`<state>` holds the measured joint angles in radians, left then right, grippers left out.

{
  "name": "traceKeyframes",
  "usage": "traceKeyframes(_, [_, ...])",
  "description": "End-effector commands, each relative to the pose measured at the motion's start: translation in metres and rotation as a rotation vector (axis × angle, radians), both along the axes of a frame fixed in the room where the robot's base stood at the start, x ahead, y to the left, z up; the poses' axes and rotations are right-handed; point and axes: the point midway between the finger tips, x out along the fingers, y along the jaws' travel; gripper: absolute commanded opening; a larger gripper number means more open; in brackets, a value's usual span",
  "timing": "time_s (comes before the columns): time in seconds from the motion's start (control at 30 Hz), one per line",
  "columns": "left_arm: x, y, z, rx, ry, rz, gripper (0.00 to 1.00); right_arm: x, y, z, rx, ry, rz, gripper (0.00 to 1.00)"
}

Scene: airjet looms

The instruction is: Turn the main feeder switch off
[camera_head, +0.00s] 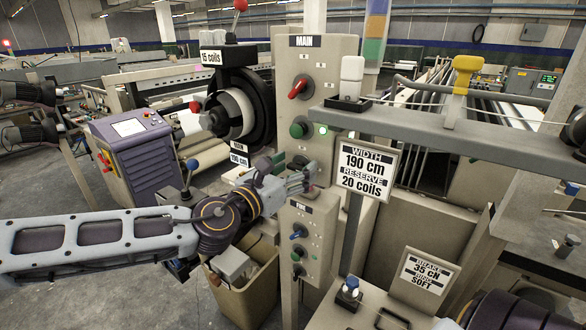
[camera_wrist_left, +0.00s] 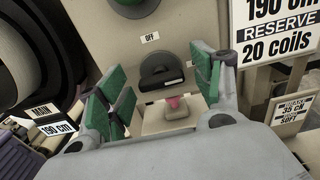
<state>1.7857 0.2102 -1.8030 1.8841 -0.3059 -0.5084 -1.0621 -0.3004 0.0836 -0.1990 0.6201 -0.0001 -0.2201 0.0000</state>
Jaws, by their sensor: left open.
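The main panel (camera_head: 318,68), labelled MAIN, stands upright in the middle of the head view. It has a red knob (camera_head: 298,88), a green knob (camera_head: 298,129), and lower down a dark switch that is mostly hidden by my gripper. In the left wrist view the dark, rounded switch (camera_wrist_left: 160,72) sits under a small OFF label (camera_wrist_left: 149,37). My left gripper (camera_head: 308,179) is in front of the panel's lower part. In the left wrist view its open green-padded fingers (camera_wrist_left: 162,88) lie on either side of the switch; contact cannot be told. My right gripper does not show.
The width sign (camera_head: 366,170) stands close right of my gripper. A black reel (camera_head: 245,100) is at upper left, a tan bin (camera_head: 240,295) below. A grey beam (camera_head: 450,128) crosses at right.

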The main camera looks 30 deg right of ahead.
Motion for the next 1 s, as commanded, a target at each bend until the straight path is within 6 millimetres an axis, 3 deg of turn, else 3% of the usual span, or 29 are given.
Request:
traceKeyframes(0.1, [0.0001,0.0001,0.0000,0.000,0.000,0.000,0.65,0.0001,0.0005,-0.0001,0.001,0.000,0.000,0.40])
traceKeyframes(0.47, [0.0002,0.0003,0.0002,0.000,0.000,0.000,0.20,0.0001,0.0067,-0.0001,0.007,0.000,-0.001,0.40])
traceKeyframes(1.0, [0.0012,0.0008,0.0001,-0.048,0.112,0.001,0.20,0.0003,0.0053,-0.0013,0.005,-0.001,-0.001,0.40])
